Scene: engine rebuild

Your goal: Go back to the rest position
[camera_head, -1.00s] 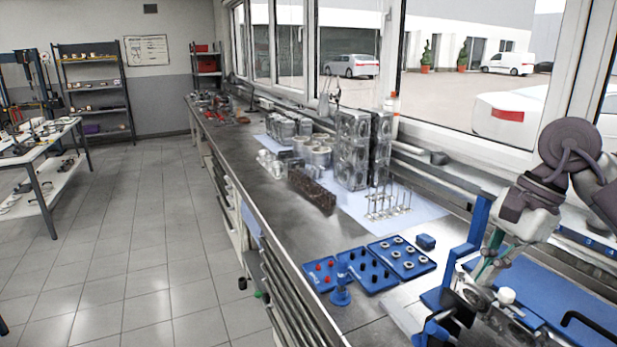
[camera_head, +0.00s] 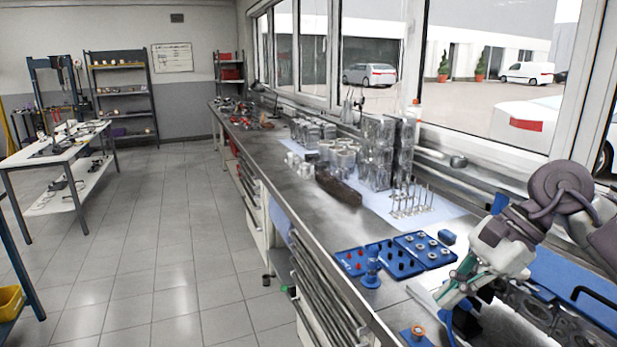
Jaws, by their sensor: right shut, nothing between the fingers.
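My right arm comes in from the right edge over the bench. Its gripper (camera_head: 446,297) is shut and empty, pointing down and left near the bench's front right. It is in front of the blue parts trays and beside a grey metal engine part (camera_head: 525,305). Whether the fingers touch anything below is hard to tell. My left gripper is out of view.
Blue trays (camera_head: 424,265) with small parts, a small blue stand (camera_head: 371,275) and valves (camera_head: 410,208) stand on the long bench (camera_head: 290,190). Engine blocks (camera_head: 378,150) stand by the window. A white table (camera_head: 50,157) is at left; the floor (camera_head: 180,250) between is open.

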